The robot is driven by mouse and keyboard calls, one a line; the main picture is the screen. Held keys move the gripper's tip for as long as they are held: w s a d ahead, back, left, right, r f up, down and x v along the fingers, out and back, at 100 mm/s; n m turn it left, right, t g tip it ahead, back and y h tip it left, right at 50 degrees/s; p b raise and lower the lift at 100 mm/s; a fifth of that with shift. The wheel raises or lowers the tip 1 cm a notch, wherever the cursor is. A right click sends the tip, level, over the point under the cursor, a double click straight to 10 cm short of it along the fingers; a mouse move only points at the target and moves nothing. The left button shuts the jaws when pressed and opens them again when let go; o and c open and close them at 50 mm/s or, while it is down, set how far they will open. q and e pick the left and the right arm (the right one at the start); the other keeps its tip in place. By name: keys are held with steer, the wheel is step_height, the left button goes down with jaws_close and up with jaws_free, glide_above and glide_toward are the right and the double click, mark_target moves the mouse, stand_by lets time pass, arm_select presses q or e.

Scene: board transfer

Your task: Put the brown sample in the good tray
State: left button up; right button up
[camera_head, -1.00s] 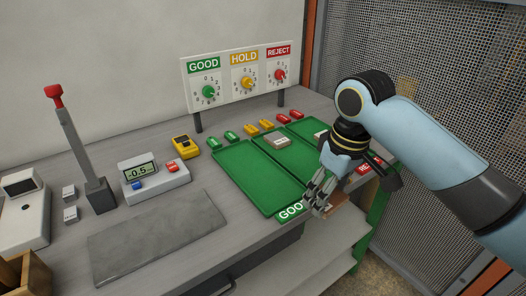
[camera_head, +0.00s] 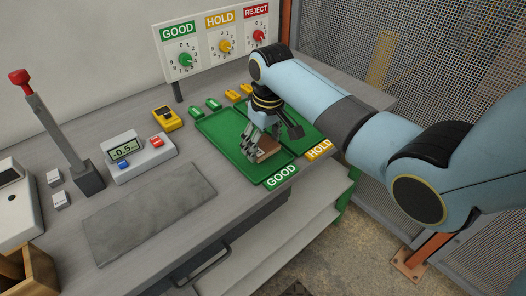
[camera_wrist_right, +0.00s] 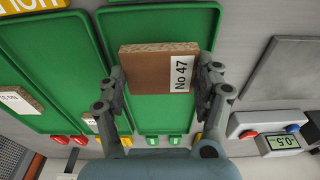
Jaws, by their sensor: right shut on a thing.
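The brown sample (camera_head: 267,151) is a flat block; in the right wrist view (camera_wrist_right: 150,70) it has a white label reading No 47. My right gripper (camera_head: 259,139) is shut on it, with one finger on each side. The sample is over the good tray (camera_head: 222,136), the left green tray with the GOOD label at its front; the tray also shows in the wrist view (camera_wrist_right: 205,30). I cannot tell whether the sample touches the tray floor. My left gripper is not in view.
A dial panel (camera_head: 216,45) stands behind. A meter (camera_head: 137,152) and a grey mat (camera_head: 150,208) lie left of the trays.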

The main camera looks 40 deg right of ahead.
mark_target(264, 147)
steer(key=shift+f, duration=1.8)
steer(key=shift+f, duration=0.1)
steer(key=o, duration=0.9)
steer(key=shift+c, duration=0.2)
steer(key=r, duration=0.4)
steer(key=s+r, duration=0.1)
steer(key=r, duration=0.7)
steer(key=shift+s+r, duration=0.1)
steer(key=shift+s, duration=0.2)
